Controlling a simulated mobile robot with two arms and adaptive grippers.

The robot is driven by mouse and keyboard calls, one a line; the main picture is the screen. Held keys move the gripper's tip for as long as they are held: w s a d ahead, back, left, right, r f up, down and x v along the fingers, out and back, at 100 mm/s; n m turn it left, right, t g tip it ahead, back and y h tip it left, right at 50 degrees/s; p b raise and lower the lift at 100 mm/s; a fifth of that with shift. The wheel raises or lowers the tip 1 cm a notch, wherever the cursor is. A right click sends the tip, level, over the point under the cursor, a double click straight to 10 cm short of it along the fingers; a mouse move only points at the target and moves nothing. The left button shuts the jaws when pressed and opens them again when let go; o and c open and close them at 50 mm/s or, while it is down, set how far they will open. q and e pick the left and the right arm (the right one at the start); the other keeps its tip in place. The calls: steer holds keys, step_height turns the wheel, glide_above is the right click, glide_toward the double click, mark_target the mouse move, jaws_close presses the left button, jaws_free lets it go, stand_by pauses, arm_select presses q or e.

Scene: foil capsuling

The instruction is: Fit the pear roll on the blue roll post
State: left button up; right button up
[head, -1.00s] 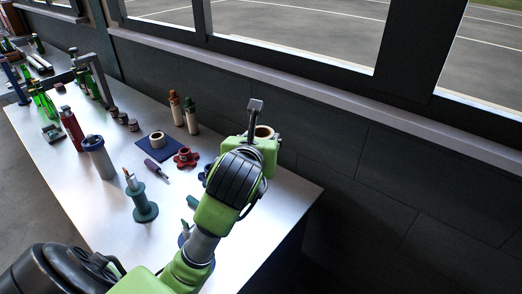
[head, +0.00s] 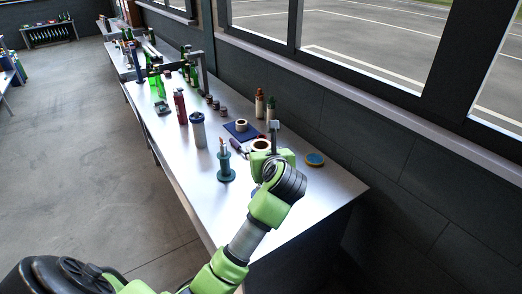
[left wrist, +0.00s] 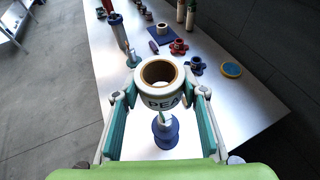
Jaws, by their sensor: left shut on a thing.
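The pear roll (left wrist: 160,98) is a white ring with a brown core and the letters "PEA" on its side. My left gripper (left wrist: 158,100) is shut on it, one finger on each side; the roll also shows in the head view (head: 261,146). In the left wrist view the blue roll post (left wrist: 165,132) stands on the table just below the roll in the picture. Its upper part is partly covered by the roll, and I cannot tell how high the roll is above it. In the head view my arm mostly hides this post. My right gripper is not in view.
A teal post (head: 226,168) stands to the left of my gripper. The table's near right corner is clear.

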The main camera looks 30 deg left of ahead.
arm_select(q)
steer(key=shift+d+f+b, duration=0.1)
steer(key=shift+f+b, duration=0.35)
steer(key=shift+f, duration=0.05)
steer(key=shift+f+b, duration=0.3)
steer(key=shift+f, duration=0.05)
step_height(320, 180, down, 3)
steer(key=shift+r+b, duration=0.2)
steer(key=shift+b, duration=0.75)
steer(key=shift+f+b, duration=0.55)
steer(key=shift+f, duration=0.15)
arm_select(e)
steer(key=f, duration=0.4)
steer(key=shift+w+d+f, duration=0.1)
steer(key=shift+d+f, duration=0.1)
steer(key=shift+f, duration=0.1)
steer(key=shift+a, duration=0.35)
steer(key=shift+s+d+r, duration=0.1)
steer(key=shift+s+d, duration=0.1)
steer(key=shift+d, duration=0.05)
arm_select(q)
steer(key=shift+f+b, duration=0.95)
steer(key=shift+f, duration=0.4)
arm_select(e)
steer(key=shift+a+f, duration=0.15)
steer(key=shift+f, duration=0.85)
